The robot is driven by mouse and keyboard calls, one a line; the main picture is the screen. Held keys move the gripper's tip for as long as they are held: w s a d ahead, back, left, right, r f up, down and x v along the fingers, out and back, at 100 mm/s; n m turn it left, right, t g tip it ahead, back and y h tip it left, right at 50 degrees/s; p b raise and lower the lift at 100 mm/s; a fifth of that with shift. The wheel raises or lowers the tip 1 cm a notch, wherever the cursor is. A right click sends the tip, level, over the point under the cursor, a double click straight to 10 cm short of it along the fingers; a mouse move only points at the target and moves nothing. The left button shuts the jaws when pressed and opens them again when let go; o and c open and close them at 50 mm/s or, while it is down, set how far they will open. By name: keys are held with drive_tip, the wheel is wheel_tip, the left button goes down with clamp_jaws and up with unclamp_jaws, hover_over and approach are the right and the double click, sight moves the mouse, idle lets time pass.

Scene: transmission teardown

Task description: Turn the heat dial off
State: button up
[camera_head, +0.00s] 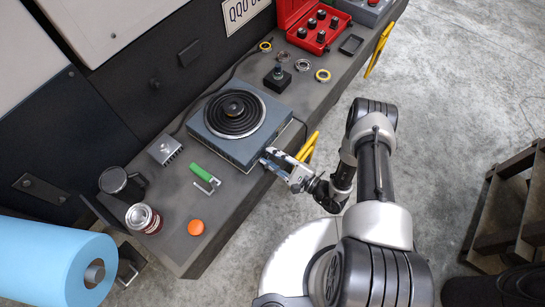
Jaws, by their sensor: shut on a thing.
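A blue-grey hot plate (232,148) with a black spiral coil (235,115) sits on the dark workbench. My gripper (267,160) reaches in from the right and its fingertips are at the front face of the hot plate, near its lower corner. It is shut on the heat dial there. The fingers hide the dial, so its pointer and setting cannot be seen.
A green-handled tool (202,172), an orange disc (195,227), a can (143,218) and a dark mug (116,182) are on the left of the bench. Rings and a red case (309,40) lie farther back. Yellow handles (307,147) stick out at the bench's front edge beside my gripper.

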drive_tip(key=o, duration=1.1)
drive_tip(key=shift+s, duration=0.1)
drive_tip(key=v, duration=0.8)
